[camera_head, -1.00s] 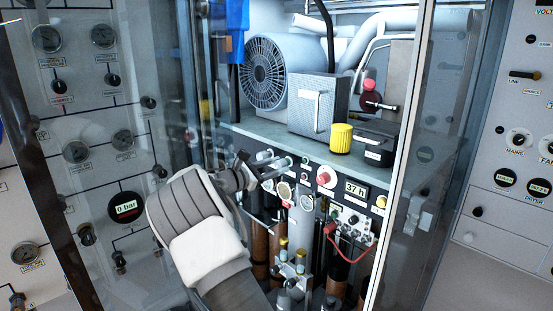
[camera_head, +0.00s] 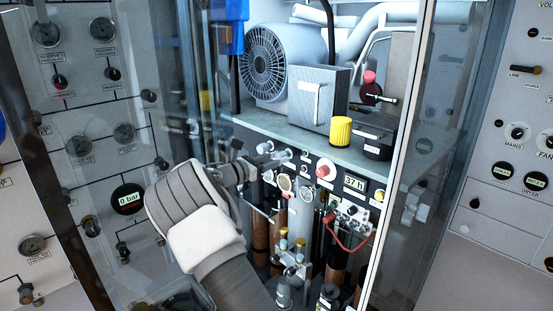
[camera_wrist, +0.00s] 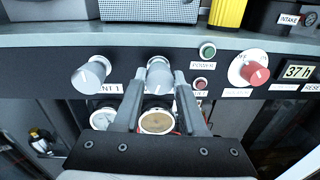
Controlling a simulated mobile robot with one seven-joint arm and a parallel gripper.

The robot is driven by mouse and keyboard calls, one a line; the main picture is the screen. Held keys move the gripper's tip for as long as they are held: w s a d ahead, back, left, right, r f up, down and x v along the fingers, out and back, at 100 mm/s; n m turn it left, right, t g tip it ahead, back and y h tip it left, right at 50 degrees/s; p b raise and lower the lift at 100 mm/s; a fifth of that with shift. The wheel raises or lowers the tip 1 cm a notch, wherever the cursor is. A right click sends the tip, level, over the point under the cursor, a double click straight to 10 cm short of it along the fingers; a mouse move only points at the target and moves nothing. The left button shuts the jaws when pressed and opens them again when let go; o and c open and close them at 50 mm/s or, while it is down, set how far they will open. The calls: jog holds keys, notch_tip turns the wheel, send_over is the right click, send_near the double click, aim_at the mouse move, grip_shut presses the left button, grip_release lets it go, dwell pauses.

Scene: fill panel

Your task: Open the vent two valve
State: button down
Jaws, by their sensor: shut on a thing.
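The vent two valve is most likely the middle silver knob (camera_wrist: 159,70) on the dark panel strip in the wrist view. Its label is hidden behind my fingers. My gripper (camera_wrist: 160,80) has one finger on each side of this knob and is shut on it. A similar silver knob (camera_wrist: 91,74), its label partly showing as "NT 1", is to the left, apart from my fingers. In the head view my gripper (camera_head: 262,162) reaches the left end of the panel strip, where the arm and fingers partly cover the knobs.
Right of the knob are a green button (camera_wrist: 208,50), a small red button (camera_wrist: 200,84), a red-and-white switch (camera_wrist: 254,72) and a "37 h" display (camera_wrist: 299,71). Round gauges (camera_wrist: 156,122) sit below. A glass door edge (camera_head: 398,150) stands right of the opening. A yellow cylinder (camera_head: 341,133) stands on the shelf.

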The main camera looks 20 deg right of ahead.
jog(key=shift+r, duration=0.15)
jog(key=shift+c, duration=2.4)
grip_release()
jog(key=shift+a, duration=0.1)
jog(key=b+v, duration=0.4)
jog(key=v, duration=1.3)
jog(key=shift+a, duration=0.15)
